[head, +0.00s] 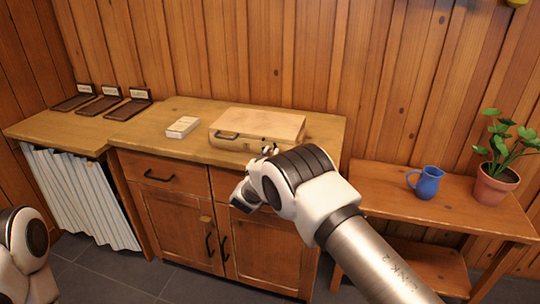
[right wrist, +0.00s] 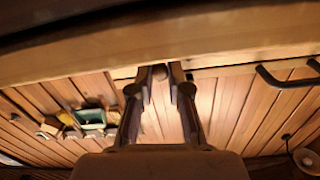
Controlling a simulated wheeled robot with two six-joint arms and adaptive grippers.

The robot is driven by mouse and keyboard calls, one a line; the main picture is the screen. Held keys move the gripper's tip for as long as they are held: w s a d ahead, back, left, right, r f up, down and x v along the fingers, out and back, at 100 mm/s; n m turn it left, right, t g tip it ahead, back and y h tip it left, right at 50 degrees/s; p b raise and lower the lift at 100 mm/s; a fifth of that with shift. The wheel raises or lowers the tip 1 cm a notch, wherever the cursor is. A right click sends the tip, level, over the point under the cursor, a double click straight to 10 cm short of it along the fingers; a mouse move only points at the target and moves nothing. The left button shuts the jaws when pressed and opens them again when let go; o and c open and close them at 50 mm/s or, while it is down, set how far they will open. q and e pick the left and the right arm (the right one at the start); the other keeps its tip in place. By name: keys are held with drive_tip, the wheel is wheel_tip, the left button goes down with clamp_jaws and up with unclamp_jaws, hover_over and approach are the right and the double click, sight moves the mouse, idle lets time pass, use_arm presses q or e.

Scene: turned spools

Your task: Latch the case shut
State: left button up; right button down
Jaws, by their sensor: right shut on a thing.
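The case (head: 255,127) is a flat, pale wooden box lying on the counter, with its lid down. A dark handle (head: 228,135) shows on the left of its front face. My right gripper (head: 268,150) is at the right part of the case's front. In the right wrist view its fingers (right wrist: 160,82) are closed around a small round brown piece, which looks like the case's latch (right wrist: 158,73). The fingers hide most of the latch, so I cannot tell how it sits. Only part of my left arm shows at the lower left of the head view; its gripper is out of view.
A small white box (head: 182,127) lies left of the case on the counter (head: 160,140). Several dark stands with labels (head: 128,106) are farther left. A blue mug (head: 427,183) and potted plant (head: 495,185) stand on the right bench. The wall is close behind.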

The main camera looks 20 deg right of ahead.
sight(267, 140)
drive_tip(key=n, duration=0.2)
drive_tip(key=r+n, duration=0.1)
drive_tip(key=n, duration=0.3)
drive_tip(key=shift+w+a+r+p, duration=0.25)
drive_tip(key=shift+a+r+p, duration=0.1)
drive_tip(key=shift+r+p, duration=0.05)
drive_tip(key=n, duration=0.2)
drive_tip(key=shift+w+a+r+n, duration=0.15)
drive_tip(key=shift+a+r+n, duration=0.1)
drive_tip(key=shift+n, duration=0.15)
drive_tip(key=shift+w+a+r+n+p, duration=0.1)
drive_tip(key=shift+w+a+n+p, duration=0.05)
drive_tip(key=shift+n, duration=0.65)
drive_tip(key=shift+w+a+r+n+p, duration=0.1)
drive_tip(key=shift+a+n+p, duration=0.05)
drive_tip(key=shift+n, duration=0.65)
drive_tip(key=c, duration=1.1)
unclamp_jaws()
drive_tip(key=shift+a, duration=0.1)
